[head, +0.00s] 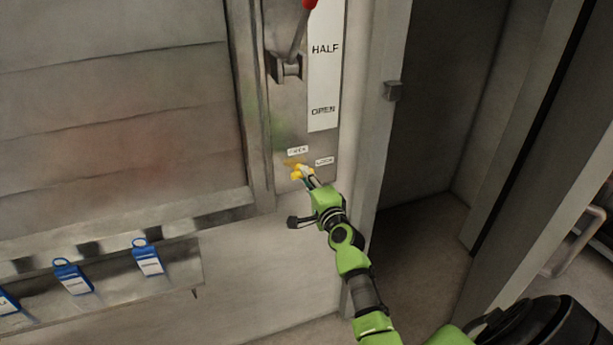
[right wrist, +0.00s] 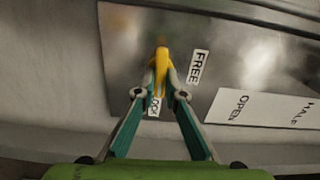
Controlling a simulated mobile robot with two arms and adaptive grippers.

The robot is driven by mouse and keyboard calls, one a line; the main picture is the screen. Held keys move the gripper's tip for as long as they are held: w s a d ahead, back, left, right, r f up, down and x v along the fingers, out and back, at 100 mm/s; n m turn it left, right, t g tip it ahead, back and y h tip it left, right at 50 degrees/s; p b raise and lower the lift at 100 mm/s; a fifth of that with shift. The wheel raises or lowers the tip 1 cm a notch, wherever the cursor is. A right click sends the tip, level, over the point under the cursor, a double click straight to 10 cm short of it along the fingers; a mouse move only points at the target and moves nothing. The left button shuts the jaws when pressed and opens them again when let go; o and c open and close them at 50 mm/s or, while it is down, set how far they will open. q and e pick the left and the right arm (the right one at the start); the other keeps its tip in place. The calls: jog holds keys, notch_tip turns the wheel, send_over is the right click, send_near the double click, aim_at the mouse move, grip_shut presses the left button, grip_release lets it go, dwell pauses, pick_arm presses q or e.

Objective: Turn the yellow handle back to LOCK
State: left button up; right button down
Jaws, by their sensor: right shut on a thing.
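The yellow handle (head: 292,164) is low on the grey metal panel (head: 285,120), below the FREE label (head: 298,150) and left of the LOCK label (head: 324,161). My right gripper (head: 304,173) is shut on the handle. In the right wrist view the yellow handle (right wrist: 161,62) stands between the fingertips of my right gripper (right wrist: 161,82). The FREE label (right wrist: 195,67) is to its right there. The LOCK label (right wrist: 154,105) shows partly between the fingers, below the handle. My left gripper is not in view.
A red-knobbed lever (head: 298,35) stands above, beside a white strip (head: 324,75) marked HALF and OPEN. Blue tags (head: 147,257) hang on a ledge at lower left. An open doorway (head: 430,200) lies to the right of the panel.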

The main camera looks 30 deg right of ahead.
jog(key=shift+m, duration=0.4)
jog(key=c, duration=2.1)
grip_release()
jog(key=v, duration=1.2)
